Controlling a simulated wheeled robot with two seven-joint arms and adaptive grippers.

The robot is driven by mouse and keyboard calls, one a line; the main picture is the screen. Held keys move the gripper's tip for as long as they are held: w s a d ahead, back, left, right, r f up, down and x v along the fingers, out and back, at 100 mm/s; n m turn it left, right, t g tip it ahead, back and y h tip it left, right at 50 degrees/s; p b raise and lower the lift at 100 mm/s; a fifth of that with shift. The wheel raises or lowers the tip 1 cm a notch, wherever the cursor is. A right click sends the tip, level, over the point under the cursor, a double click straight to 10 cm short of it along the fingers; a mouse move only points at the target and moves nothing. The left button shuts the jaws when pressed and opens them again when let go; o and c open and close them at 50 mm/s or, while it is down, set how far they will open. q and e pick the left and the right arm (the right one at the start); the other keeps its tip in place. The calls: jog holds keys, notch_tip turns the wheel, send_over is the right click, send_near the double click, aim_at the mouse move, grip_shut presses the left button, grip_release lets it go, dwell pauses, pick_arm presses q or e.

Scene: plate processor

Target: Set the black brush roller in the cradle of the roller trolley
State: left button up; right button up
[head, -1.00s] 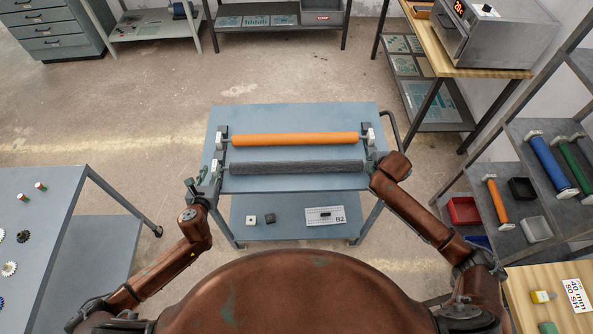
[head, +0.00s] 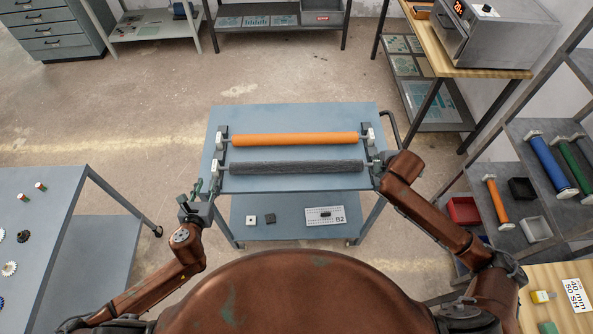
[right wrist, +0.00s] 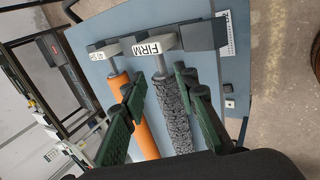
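The black brush roller (head: 290,167), dark grey and rough, lies level across the roller trolley (head: 345,115), parallel to an orange roller (head: 290,140). Its end block marked FIRM (right wrist: 155,45) sits on a dark cradle bar (right wrist: 203,35) in the right wrist view. The roller's left end block (head: 215,168) is at the left cradle bar. My left gripper (head: 191,193) is open and empty, just off the trolley's left edge. My right gripper (head: 378,168) is beside the roller's right end; its fingers (right wrist: 160,110) are open, apart, over the rollers.
The trolley's lower shelf holds a B2 card (head: 325,215) and small blocks. A table (head: 45,220) stands at left. A shelf (head: 520,210) at right holds coloured rollers and bins. Open floor lies behind the trolley.

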jog(key=v, duration=0.3)
jog(key=shift+s+r, duration=0.25)
jog(key=shift+r, duration=0.1)
jog(key=shift+f, duration=0.1)
